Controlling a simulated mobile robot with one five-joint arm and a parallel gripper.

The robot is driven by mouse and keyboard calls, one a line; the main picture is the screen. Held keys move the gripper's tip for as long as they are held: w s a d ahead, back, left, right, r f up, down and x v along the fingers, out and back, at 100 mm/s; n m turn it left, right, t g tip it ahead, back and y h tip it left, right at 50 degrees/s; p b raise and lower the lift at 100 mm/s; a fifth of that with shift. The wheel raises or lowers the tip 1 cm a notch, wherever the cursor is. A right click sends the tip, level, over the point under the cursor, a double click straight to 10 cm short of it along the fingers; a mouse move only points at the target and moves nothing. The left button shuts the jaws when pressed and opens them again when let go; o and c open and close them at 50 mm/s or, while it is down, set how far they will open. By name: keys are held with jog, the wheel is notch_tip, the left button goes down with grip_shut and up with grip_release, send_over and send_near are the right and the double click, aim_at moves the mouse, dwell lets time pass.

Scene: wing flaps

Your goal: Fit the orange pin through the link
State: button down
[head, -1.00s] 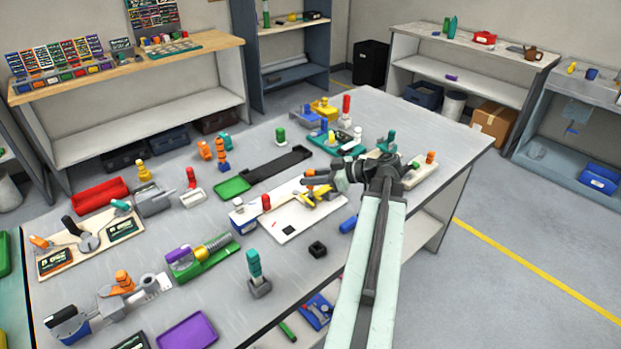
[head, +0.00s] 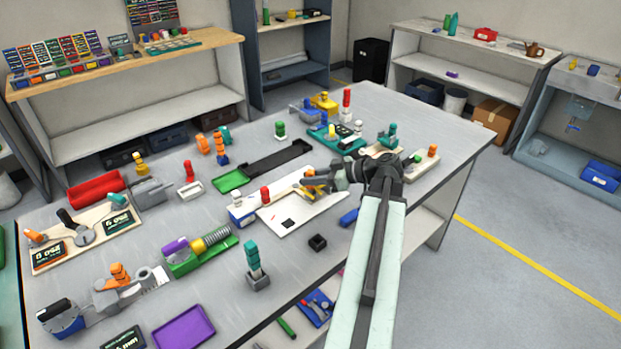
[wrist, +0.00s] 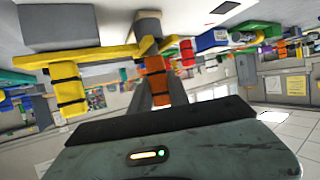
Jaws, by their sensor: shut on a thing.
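The orange pin (wrist: 154,82) is held upright between the two fingers of my gripper (wrist: 158,98), which is shut on it. In the head view my gripper (head: 318,182) is over the white board (head: 284,213), with a little orange of the pin (head: 309,173) showing at its tip. The yellow link (head: 308,191) lies on this board below the gripper. I cannot tell whether the pin is in the link's hole.
A yellow knob (wrist: 68,86) stands on the link close by. A red pin (head: 265,193) stands at the board's left. A black tray (head: 278,160) lies behind, and a small black block (head: 317,242) sits in front on open table.

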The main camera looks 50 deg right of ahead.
jog(key=c, duration=1.2)
grip_release()
jog(key=shift+o, duration=0.2)
jog(key=o, duration=0.6)
jog(key=shift+p+v, duration=1.95)
jog(key=shift+v, duration=3.1)
jog(key=shift+a, duration=0.1)
